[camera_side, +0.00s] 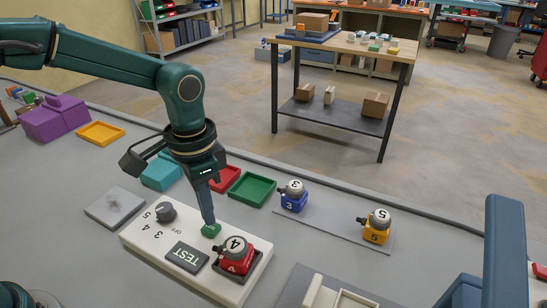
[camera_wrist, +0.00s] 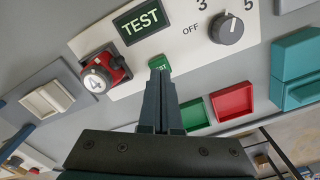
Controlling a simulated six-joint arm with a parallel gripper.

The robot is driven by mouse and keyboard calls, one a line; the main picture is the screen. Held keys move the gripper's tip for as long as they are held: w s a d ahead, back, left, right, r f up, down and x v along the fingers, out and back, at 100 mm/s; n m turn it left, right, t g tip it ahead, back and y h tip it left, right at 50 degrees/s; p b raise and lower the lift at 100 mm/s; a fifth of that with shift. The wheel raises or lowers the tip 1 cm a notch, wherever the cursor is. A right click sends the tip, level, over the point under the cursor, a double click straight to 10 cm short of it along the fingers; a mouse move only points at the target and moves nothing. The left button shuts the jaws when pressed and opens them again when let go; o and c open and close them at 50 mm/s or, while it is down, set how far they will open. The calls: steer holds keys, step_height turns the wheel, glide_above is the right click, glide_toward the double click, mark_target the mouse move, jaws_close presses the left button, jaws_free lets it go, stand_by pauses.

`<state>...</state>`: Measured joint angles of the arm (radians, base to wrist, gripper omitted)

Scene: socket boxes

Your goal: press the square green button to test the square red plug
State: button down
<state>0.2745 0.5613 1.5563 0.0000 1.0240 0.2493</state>
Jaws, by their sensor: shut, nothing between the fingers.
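The square green button (camera_side: 211,231) sits on the white socket box (camera_side: 150,241), and it also shows in the wrist view (camera_wrist: 158,62). My gripper (camera_side: 209,222) is shut and empty, pointing down with its tips at the button. In the wrist view my fingertips (camera_wrist: 160,72) overlap the button's lower edge; whether they touch it or hover just over it I cannot tell. The square red plug (camera_side: 236,257), marked 4, is seated in the box beside the button, and it also shows in the wrist view (camera_wrist: 104,72). A dark TEST display (camera_side: 187,257) is lit with green-white letters.
A dial (camera_side: 165,212) marked OFF, 3, 4, 5 is on the box. Blue (camera_side: 293,196) and yellow (camera_side: 376,228) plugs stand on a grey plate (camera_side: 334,222) at right. Green (camera_side: 252,188) and red (camera_side: 226,179) trays lie behind the box. A grey pad (camera_side: 116,206) lies at left.

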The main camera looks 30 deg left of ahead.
mark_target(211, 227)
steer(key=shift+f, duration=0.35)
stand_by(0.3)
steer(key=shift+f, duration=0.6)
steer(key=shift+r, duration=2.5)
